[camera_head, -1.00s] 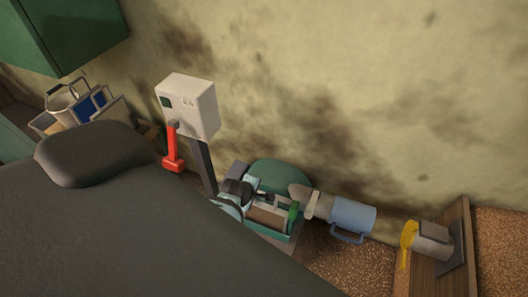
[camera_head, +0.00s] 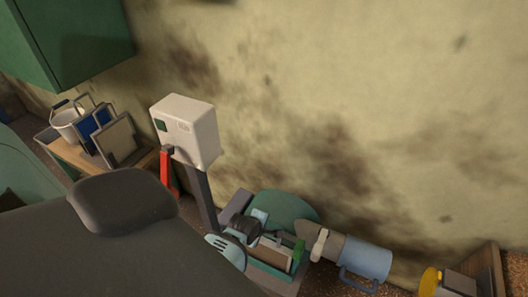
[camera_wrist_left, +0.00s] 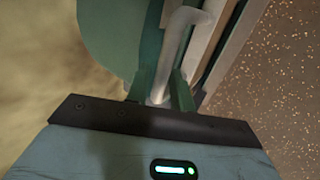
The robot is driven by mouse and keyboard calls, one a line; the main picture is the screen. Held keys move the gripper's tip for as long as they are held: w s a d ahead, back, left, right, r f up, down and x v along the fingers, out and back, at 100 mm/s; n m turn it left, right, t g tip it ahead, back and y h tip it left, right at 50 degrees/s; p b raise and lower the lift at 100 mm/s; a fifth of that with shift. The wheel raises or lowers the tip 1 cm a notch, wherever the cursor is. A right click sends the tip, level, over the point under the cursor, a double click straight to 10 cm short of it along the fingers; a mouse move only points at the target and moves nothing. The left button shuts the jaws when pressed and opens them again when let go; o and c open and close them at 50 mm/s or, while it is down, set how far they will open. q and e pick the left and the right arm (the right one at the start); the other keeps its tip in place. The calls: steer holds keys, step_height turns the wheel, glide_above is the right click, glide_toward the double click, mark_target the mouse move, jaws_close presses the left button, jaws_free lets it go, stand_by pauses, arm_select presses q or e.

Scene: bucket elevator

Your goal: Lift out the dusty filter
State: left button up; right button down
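The dusty filter (camera_head: 272,254) looks like a tan panel in the green housing beside the round green casing (camera_head: 290,207). In the left wrist view its pale frame (camera_wrist_left: 221,48) stands right of a bent grey handle (camera_wrist_left: 186,32). My left gripper (camera_wrist_left: 162,90) has its two green fingers on either side of the handle's lower end, close together, and appears shut on it. In the head view my left arm is at the housing, and its fingertips are hard to make out. My right gripper is not in view.
A white box on a dark post (camera_head: 188,132) with a red lever (camera_head: 167,172) stands left of the housing. A blue-grey cylinder (camera_head: 362,259) is to the right. A bench (camera_head: 75,153) holds a bucket (camera_head: 66,123) and framed panels (camera_head: 116,140). A stained wall is behind.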

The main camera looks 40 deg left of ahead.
arm_select(q)
steer(key=shift+w+f, duration=0.15)
steer(key=shift+f, duration=0.45)
steer(key=shift+w+a+b, duration=0.1)
steer(key=shift+w+b, duration=0.2)
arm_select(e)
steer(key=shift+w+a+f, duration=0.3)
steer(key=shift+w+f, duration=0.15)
arm_select(q)
steer(key=shift+r, duration=0.1)
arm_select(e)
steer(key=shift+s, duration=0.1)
arm_select(q)
jaws_close()
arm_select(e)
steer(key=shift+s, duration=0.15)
